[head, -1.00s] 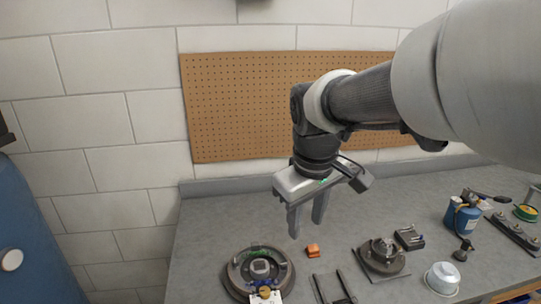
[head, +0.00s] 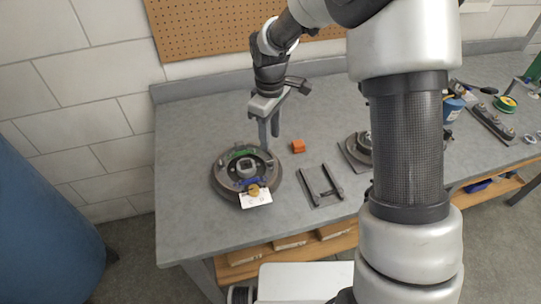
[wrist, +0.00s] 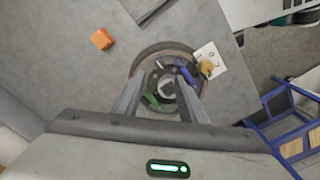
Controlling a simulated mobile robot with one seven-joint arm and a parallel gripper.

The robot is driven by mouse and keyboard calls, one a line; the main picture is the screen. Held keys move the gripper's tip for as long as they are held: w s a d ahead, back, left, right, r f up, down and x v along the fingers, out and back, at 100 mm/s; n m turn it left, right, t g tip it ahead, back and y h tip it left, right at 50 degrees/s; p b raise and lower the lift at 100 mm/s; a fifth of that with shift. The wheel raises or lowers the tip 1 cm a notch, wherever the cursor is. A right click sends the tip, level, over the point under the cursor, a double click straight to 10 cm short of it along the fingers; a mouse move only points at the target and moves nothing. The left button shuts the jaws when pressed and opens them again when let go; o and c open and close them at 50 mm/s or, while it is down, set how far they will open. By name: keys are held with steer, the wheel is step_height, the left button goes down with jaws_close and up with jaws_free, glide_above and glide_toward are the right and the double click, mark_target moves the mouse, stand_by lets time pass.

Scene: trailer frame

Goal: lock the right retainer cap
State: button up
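A round dark fixture (head: 218,191) with a raised square hub (head: 246,168) sits on the grey bench. A green part (head: 240,153) is on its far side and a blue part (head: 250,182) on its near side. I cannot tell which piece is the right retainer cap. My gripper (head: 269,143) points down above the fixture's far right edge in the head view. In the wrist view my gripper (wrist: 160,84) is open and empty, with the fixture (wrist: 148,58) beyond its fingertips.
A white tag with a brass-coloured piece (head: 254,190) lies at the fixture's near edge. An orange block (head: 298,146) and a dark two-bar stand (head: 322,186) are to the right. Another fixture (head: 357,148) is partly behind my arm. Bench to the left is clear.

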mark_target(270, 161)
step_height(270, 161, down, 10)
steer(key=shift+r, duration=0.25)
jaws_close()
